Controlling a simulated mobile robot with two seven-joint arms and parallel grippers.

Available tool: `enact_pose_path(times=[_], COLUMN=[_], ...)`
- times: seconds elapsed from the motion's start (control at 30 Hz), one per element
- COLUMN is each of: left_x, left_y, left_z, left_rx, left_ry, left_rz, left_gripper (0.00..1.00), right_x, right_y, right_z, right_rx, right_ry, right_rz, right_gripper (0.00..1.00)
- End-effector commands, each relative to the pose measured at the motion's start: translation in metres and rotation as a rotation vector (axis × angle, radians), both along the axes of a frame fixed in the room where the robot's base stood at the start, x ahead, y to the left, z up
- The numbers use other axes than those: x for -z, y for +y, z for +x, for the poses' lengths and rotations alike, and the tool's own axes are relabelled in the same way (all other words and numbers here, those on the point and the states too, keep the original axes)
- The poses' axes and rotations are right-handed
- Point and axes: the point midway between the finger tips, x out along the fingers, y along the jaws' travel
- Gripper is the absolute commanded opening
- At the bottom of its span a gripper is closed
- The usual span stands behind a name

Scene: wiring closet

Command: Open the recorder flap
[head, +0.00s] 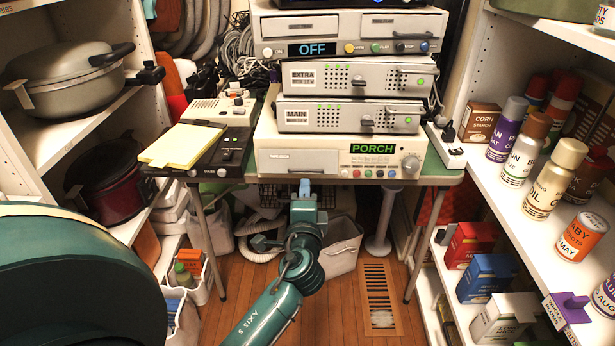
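A cream recorder-like unit with a green PORCH display (373,148) is at the bottom of the stack on the table. Its front has a wide flap-like panel (299,161) at the left, which looks closed, with small buttons and a round knob at the right. The top unit with a blue OFF display (312,49) has two more closed panels on its front. My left gripper (305,186) is just below and in front of the PORCH unit's flap, pointing up at it. Its light blue fingertips are small; I cannot tell their opening or any contact. My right gripper is not in view.
EXTRA (330,78) and MAIN (330,116) boxes sit between the two units. A yellow pad (182,144) lies on a dark device at the left. Shelves flank the table, with pots at left and spray cans (555,178) at right. A white bin (342,247) stands below.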

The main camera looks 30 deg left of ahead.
Motion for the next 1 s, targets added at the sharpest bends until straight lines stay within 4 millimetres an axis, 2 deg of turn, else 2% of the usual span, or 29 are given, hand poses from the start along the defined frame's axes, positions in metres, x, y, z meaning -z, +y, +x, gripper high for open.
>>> enact_pose_path(times=[0.03, 0.2, 0.4, 0.8, 1.0], left_x=[0.000, 0.001, 0.003, 0.003, 0.003], left_y=[0.006, 0.023, 0.035, 0.039, 0.038], left_z=[0.011, 0.038, 0.058, 0.063, 0.063], left_rx=[0.000, 0.000, 0.001, 0.001, 0.001], left_ry=[-0.002, -0.001, 0.001, 0.000, 0.001], left_rz=[0.003, 0.002, 0.001, -0.001, -0.001], left_gripper=[0.29, 0.29, 0.29, 0.28, 0.12], right_x=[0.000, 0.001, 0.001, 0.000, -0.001], right_y=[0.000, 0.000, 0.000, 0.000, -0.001], right_z=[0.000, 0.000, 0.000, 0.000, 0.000], right_rx=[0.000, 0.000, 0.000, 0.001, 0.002], right_ry=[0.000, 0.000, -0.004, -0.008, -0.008], right_rz=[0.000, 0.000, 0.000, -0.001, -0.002], right_gripper=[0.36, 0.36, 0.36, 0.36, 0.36])
